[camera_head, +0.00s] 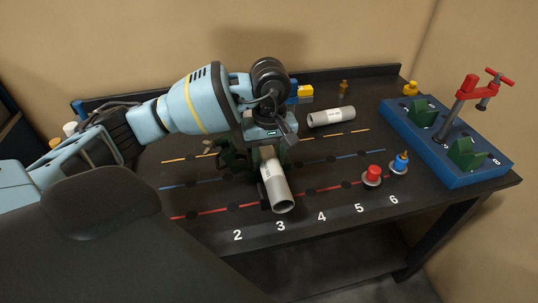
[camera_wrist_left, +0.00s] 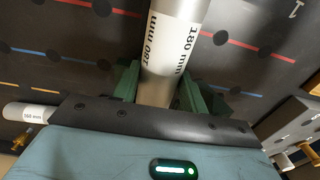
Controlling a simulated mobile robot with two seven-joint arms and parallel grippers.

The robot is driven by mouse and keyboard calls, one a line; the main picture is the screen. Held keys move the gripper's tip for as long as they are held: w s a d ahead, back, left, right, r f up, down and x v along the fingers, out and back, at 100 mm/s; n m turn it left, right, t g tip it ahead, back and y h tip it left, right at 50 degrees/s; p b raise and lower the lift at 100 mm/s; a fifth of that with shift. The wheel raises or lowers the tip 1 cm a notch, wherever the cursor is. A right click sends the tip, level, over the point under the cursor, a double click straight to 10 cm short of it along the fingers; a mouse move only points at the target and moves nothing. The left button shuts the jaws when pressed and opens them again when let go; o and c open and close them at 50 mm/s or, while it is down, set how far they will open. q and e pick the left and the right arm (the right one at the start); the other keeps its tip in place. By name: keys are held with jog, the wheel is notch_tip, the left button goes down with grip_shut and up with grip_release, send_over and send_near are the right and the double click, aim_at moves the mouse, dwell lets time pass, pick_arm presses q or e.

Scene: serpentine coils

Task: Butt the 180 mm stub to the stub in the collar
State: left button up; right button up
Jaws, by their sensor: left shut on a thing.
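A light grey stub (camera_head: 275,187) is held between the jaws of my left gripper (camera_head: 266,152) in the head view, its open end toward the front edge. In the left wrist view the stub (camera_wrist_left: 174,45) carries a white label reading 180 mm, with other print beside it upside down. Green fingers (camera_wrist_left: 194,95) flank it. I cannot tell whether the stub touches the table. A second grey stub (camera_head: 331,117) lies on the table behind, apart from the held one; it also shows in the left wrist view (camera_wrist_left: 30,113). I cannot make out a collar. My right gripper is not in view.
A blue fixture (camera_head: 455,170) with green V-blocks (camera_head: 466,152) and a red clamp (camera_head: 469,88) stands at the right. A red button (camera_head: 372,174) and a blue knob (camera_head: 400,161) stand before it. A brass wing-shaped part (camera_head: 208,147) is left of my gripper. The numbered front strip is mostly clear.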

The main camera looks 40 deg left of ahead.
aim_at(268, 164)
pick_arm(q)
jog(key=shift+f+b, duration=0.3)
jog(key=shift+f, duration=0.35)
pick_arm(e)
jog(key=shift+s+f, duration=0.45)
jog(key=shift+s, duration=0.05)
pick_arm(q)
jog(key=shift+f, duration=0.55)
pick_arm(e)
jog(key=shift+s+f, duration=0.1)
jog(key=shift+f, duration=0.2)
pick_arm(q)
jog(key=shift+f+b, duration=0.2)
jog(key=shift+b, duration=0.15)
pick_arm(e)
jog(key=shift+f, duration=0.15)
pick_arm(q)
jog(key=shift+f, duration=0.45)
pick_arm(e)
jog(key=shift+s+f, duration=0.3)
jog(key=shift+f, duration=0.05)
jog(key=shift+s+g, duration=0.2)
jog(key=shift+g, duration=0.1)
pick_arm(q)
jog(key=shift+w+a+b, duration=0.3)
jog(key=shift+a+b, duration=0.05)
jog(key=shift+b, duration=0.05)
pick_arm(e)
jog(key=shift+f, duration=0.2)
